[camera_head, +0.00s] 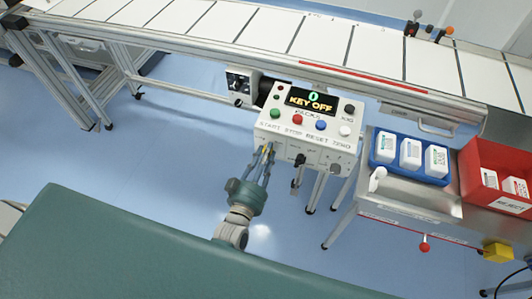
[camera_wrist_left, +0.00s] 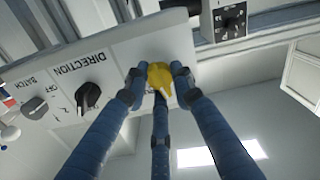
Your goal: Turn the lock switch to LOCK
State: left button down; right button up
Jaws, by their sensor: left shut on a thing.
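A white control box (camera_head: 311,127) stands below the conveyor, its display reading "0 KEY OFF". My left gripper (camera_head: 267,153) is at the left end of its front face. In the left wrist view, my left gripper (camera_wrist_left: 159,88) is shut on a yellow switch knob (camera_wrist_left: 160,76), with blue fingers around it. The fingers hide much of the knob, and no LOCK label can be read, so I cannot tell its setting. Beside it are a black DIRECTION knob (camera_wrist_left: 88,96) and a BATCH knob (camera_wrist_left: 35,108). My right gripper is in neither view.
A conveyor (camera_head: 290,38) runs behind the box. To the right are a blue tray (camera_head: 397,174) holding white bottles and a red reject bin (camera_head: 490,155) on a metal bench. A green surface (camera_head: 130,250) fills the lower left. Blue floor is open left of the box.

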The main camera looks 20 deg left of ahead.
pick_arm(q)
jog(key=n, duration=0.6)
jog(key=shift+w+a+r, duration=0.2)
jog(key=shift+a+r, duration=0.05)
jog(key=shift+r, duration=0.1)
dwell(0.4)
jog(key=c, duration=1.6)
grip_release()
jog(key=shift+o, duration=0.6)
jog(key=shift+f, duration=0.25)
jog(key=shift+s+f, duration=0.1)
jog(key=shift+s, duration=0.35)
jog(key=s, duration=1.1)
jog(key=shift+a, duration=0.25)
